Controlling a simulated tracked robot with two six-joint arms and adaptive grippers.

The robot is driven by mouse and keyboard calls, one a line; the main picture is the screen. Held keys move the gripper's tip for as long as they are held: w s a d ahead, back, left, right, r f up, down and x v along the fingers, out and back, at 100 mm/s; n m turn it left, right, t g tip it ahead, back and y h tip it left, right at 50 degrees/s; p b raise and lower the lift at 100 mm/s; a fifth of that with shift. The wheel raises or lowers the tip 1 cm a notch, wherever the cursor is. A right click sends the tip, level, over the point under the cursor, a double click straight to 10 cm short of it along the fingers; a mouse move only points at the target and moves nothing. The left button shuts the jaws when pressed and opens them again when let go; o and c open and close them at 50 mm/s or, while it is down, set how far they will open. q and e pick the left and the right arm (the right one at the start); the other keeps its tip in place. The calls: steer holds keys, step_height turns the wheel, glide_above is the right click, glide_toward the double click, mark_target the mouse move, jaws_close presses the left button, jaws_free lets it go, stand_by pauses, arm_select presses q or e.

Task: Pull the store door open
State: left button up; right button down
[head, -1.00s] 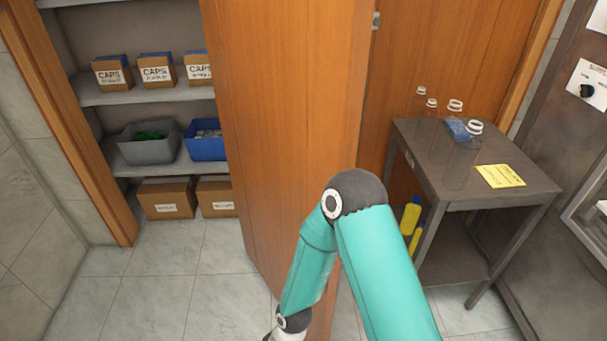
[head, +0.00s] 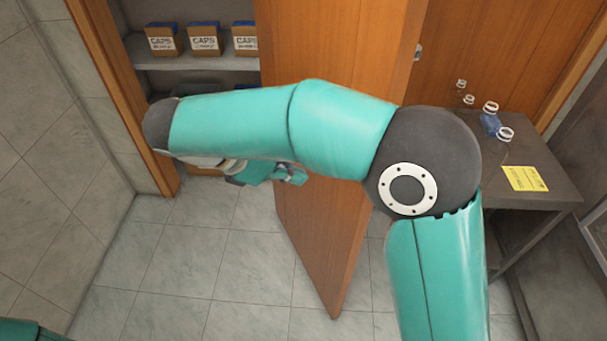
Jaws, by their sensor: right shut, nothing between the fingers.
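The wooden store door (head: 335,50) stands open, swung out towards me, with shelves showing to its left. Its lower part (head: 325,245) shows below my arm, over the tiled floor. My right arm reaches across in front of the door and bends back at the left. My right gripper (head: 298,177) is shut and empty, just below the forearm, in front of the door's left part in the picture. I cannot tell whether it touches the door. No door handle can be made out on this face. My left gripper is out of view.
Caps boxes (head: 205,38) stand on a shelf (head: 190,62) inside the store; my arm hides the lower shelves. A dark side table (head: 550,185) with small clear bottles and a yellow note (head: 524,178) stands right of the door.

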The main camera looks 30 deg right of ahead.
steer(key=d+r+x, duration=0.2)
steer(key=x, duration=1)
